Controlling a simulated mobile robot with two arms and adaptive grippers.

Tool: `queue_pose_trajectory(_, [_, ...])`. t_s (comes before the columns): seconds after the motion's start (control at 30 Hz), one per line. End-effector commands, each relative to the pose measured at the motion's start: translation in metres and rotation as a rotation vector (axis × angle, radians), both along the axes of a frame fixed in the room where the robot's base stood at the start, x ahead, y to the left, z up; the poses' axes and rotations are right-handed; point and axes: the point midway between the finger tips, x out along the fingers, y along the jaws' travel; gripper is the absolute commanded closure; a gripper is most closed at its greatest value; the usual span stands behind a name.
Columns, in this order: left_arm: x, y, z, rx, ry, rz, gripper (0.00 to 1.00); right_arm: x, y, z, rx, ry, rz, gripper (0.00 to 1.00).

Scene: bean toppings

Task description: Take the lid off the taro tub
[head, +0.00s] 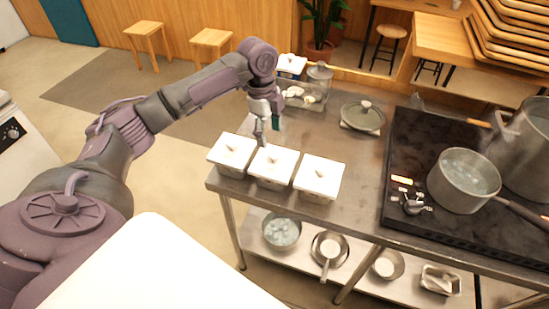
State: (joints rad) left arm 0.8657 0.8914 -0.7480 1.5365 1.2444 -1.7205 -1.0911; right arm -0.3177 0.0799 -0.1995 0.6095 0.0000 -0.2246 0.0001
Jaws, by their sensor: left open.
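Three square tubs with white knobbed lids stand in a row along the near edge of the steel table: a left tub (232,153), a middle tub (272,165) and a right tub (318,178). All three lids are on. I cannot tell which tub holds taro, since the lids hide the contents. My left gripper (264,137) is open and empty, pointing down just above the back edge of the middle tub. It appears apart from the lid. My right gripper is not in view.
Behind the gripper are a clear tray (316,101) and a glass-lidded dish (362,118). On the right, a black stove (408,150) holds a saucepan (464,180) and a tall pot (530,150). Bowls stand on the lower shelf (308,268). Bare table lies right of the tubs.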

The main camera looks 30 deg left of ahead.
Motion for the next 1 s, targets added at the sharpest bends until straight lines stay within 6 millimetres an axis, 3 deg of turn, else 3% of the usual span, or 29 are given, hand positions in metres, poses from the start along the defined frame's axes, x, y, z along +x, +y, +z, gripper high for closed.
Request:
queue_pose_trajectory(0.13, [0.000, -0.003, -0.020, 0.000, 0.001, 0.001, 0.37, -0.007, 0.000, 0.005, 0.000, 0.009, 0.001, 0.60])
queue_pose_trajectory(0.37, [-0.002, -0.008, -0.036, 0.000, 0.002, -0.001, 0.37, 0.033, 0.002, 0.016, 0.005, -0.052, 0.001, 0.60])
queue_pose_trajectory(0.47, [-0.004, -0.013, -0.050, 0.000, 0.004, 0.000, 0.37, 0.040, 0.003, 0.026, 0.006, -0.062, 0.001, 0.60])
queue_pose_trajectory(0.63, [-0.004, -0.016, -0.073, 0.001, 0.001, 0.001, 0.37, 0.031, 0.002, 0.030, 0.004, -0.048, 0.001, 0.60])
queue_pose_trajectory(0.9, [-0.003, -0.016, -0.078, 0.000, -0.003, 0.000, 0.37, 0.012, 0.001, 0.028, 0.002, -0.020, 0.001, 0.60])
queue_pose_trajectory(1.0, [-0.003, -0.016, -0.078, 0.000, -0.003, 0.000, 0.50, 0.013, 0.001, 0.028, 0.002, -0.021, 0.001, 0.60])
